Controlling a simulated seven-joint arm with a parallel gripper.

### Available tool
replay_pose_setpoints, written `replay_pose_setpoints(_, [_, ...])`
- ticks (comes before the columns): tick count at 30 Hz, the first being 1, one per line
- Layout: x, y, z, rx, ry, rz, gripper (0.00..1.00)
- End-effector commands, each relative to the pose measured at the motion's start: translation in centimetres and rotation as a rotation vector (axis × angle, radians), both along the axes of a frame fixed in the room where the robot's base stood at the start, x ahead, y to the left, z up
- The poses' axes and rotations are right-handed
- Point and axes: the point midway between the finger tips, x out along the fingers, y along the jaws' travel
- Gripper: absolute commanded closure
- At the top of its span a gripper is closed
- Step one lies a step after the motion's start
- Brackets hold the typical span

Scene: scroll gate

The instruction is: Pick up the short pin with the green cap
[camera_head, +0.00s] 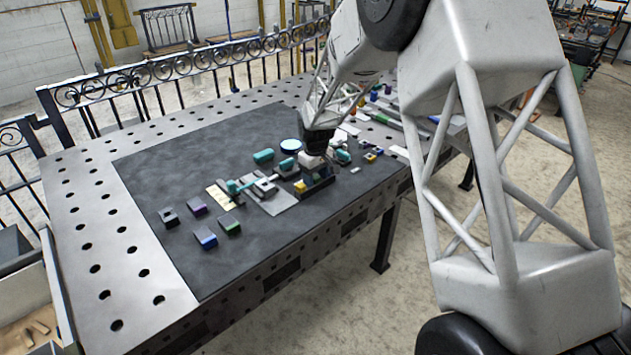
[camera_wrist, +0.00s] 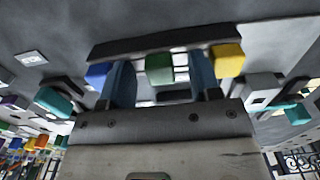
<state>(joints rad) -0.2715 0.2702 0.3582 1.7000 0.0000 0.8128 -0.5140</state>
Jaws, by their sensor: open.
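The pin with the green cap (camera_wrist: 159,69) stands between my two fingers in the wrist view, with gaps showing on both sides. Its shaft is mostly hidden, so its length cannot be judged. My gripper (camera_wrist: 161,80) is open, its fingers either side of the green cap. A blue cap (camera_wrist: 97,74) is just outside the left finger and a yellow cap (camera_wrist: 228,61) just outside the right. A dark bar, apparently part of the rack, runs beside the caps. In the head view my gripper (camera_head: 314,158) is low over the dark rack (camera_head: 318,189), hiding the green cap.
Teal-handled pieces (camera_head: 264,156) and a grey plate (camera_head: 270,197) lie left of the rack on the dark mat (camera_head: 150,180). Small dark blocks with coloured tops (camera_head: 205,238) sit at the mat's front left. The mat's far left is clear.

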Motion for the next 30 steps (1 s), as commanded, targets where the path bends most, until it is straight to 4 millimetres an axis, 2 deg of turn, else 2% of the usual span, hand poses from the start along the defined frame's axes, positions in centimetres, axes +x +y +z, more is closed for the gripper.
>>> replay_pose_setpoints(2, [0.0, 0.0, 0.0, 0.000, 0.000, 0.000, 0.43])
replay_pose_setpoints(3, [0.0, 0.0, 0.0, 0.000, 0.000, 0.000, 0.46])
replay_pose_setpoints(12, [0.0, 0.0, 0.0, 0.000, 0.000, 0.000, 0.92])
replay_pose_setpoints(14, [0.0, 0.0, 0.0, 0.000, 0.000, 0.000, 0.99])
replay_pose_setpoints(23, [0.0, 0.0, 0.2, 0.000, 0.000, 0.000, 0.99])
replay_pose_setpoints(30, [0.0, 0.0, 1.4, 0.001, -0.001, 0.000, 0.99])
